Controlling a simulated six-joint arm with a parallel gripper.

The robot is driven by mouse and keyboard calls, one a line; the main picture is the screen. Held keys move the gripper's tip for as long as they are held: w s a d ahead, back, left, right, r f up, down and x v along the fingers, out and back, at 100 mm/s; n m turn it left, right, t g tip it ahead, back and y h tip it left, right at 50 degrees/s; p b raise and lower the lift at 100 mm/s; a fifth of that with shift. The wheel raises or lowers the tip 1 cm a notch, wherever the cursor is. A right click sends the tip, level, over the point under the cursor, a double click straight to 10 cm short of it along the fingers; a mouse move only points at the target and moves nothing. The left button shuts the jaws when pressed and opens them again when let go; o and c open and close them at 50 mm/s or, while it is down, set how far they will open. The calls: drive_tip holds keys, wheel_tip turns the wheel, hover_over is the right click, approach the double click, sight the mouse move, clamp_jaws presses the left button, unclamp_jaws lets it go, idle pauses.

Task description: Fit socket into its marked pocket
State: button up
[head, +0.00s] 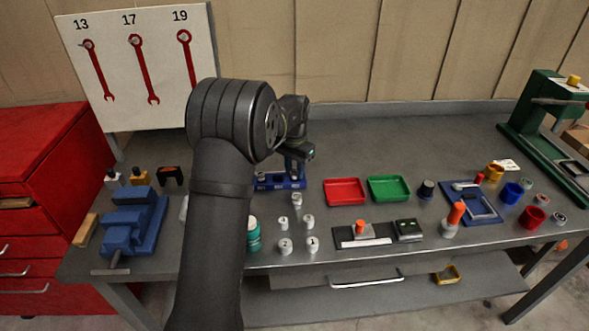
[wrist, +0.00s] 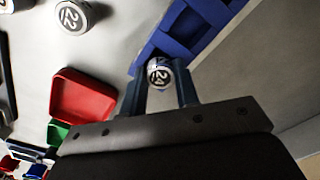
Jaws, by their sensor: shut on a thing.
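A silver socket marked 24 (wrist: 159,73) is between the two fingers of my gripper (wrist: 160,92) in the wrist view; the gripper is shut on it. The blue socket rack (wrist: 182,38) lies right beside the held socket, with dark pockets along it. I cannot tell whether the socket is above a pocket or partly in one. In the head view the rack (head: 267,185) is partly hidden behind my arm, and my gripper (head: 295,172) is at its right part. Pocket marks are too small to read.
Several loose sockets (head: 285,246) stand in front of the rack; one marked 22 (wrist: 72,15) shows in the wrist view. A red tray (head: 345,192) and a green tray (head: 389,188) lie to the right. A blue vise (head: 130,225) stands left. The bench behind the trays is clear.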

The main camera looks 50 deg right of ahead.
drive_tip(key=shift+f, duration=0.15)
drive_tip(key=o, duration=1)
wheel_tip(320, 180, up, 12)
drive_tip(key=shift+r, duration=0.2)
hover_over(294, 172)
drive_tip(key=shift+d+f, duration=0.1)
drive_tip(key=shift+f, duration=4)
